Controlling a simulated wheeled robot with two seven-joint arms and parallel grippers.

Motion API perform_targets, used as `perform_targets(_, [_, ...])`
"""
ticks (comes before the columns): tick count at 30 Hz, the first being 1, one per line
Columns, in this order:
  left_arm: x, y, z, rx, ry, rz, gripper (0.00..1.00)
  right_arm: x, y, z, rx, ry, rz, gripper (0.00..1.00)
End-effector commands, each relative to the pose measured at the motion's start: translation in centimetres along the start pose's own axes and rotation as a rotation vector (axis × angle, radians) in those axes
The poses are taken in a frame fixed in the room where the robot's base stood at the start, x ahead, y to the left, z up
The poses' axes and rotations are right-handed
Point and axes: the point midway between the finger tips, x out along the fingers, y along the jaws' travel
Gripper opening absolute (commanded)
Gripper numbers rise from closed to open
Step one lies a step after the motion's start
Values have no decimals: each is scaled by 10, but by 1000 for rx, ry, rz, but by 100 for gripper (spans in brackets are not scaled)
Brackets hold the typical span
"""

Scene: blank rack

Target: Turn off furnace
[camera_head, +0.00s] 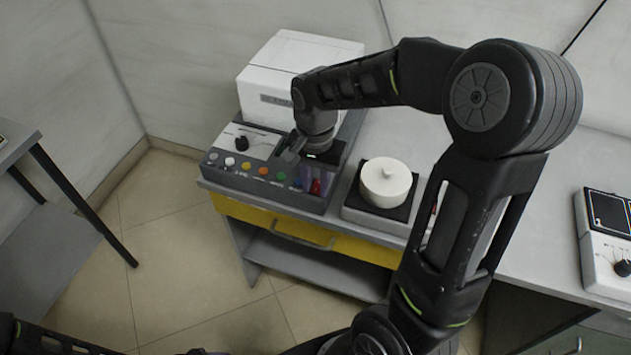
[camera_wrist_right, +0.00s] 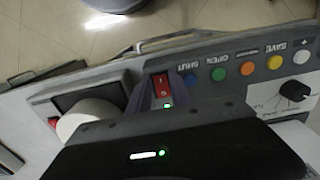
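The furnace (camera_head: 290,75) is a white box at the back of the bench, with a grey control panel (camera_head: 230,180) in front. The panel has a black knob (camera_head: 241,143), a row of coloured buttons and a red switch (camera_head: 316,187) at its right end. The red switch also shows in the right wrist view (camera_wrist_right: 162,84), with a small green light by it. My left gripper is out of view.
A white round lidded pot (camera_head: 386,182) on a dark plate stands right of the panel. Another white device (camera_head: 606,240) with a knob is at the far right. A yellow drawer (camera_head: 300,232) is below the bench. A side table (camera_head: 40,220) stands at left, with open floor between.

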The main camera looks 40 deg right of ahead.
Motion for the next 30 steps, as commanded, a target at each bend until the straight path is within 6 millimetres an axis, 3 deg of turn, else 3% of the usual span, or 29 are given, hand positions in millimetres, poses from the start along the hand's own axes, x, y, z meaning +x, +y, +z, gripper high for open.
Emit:
perform_targets(8, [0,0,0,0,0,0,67,0,0,0,0,0,0,0])
perform_targets(18, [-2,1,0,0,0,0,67,-1,0,0,0,-5,1,0])
perform_targets(25, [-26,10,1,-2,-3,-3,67,-8,1,-6,6,-147,7,0])
perform_targets(30, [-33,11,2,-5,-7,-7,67,-5,0,-8,2,-250,3,0])
